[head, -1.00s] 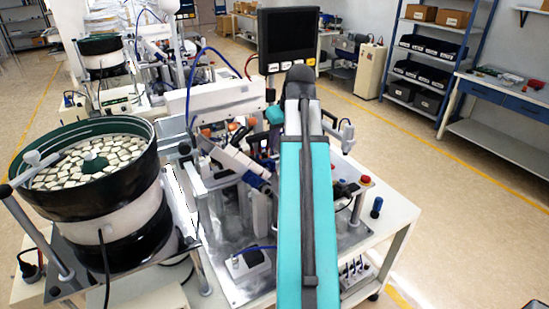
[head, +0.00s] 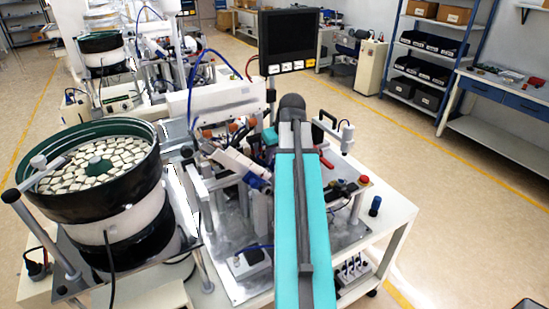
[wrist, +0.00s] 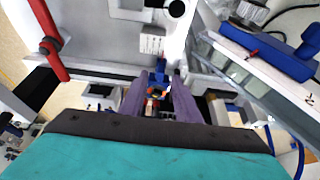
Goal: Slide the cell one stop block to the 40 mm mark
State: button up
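In the wrist view my gripper (wrist: 159,88) shows two purple-grey fingers standing apart. A small blue piece with orange on it (wrist: 160,74) shows between and just beyond the fingertips; I cannot tell whether the fingers touch it, or whether it is the stop block. In the head view my own teal arm hides the gripper and the spot it works at. No 40 mm mark can be read in either view.
A bowl feeder (head: 95,185) full of pale parts stands left of the cell table (head: 375,235). A dark screen (head: 289,40) rises behind. In the wrist view a red handle (wrist: 46,40) is at upper left and a blue bar (wrist: 265,52) at upper right.

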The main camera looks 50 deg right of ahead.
jog(key=shift+p+x, duration=0.35)
jog(key=shift+x, duration=0.85)
jog(key=shift+c, duration=0.5)
grip_shut()
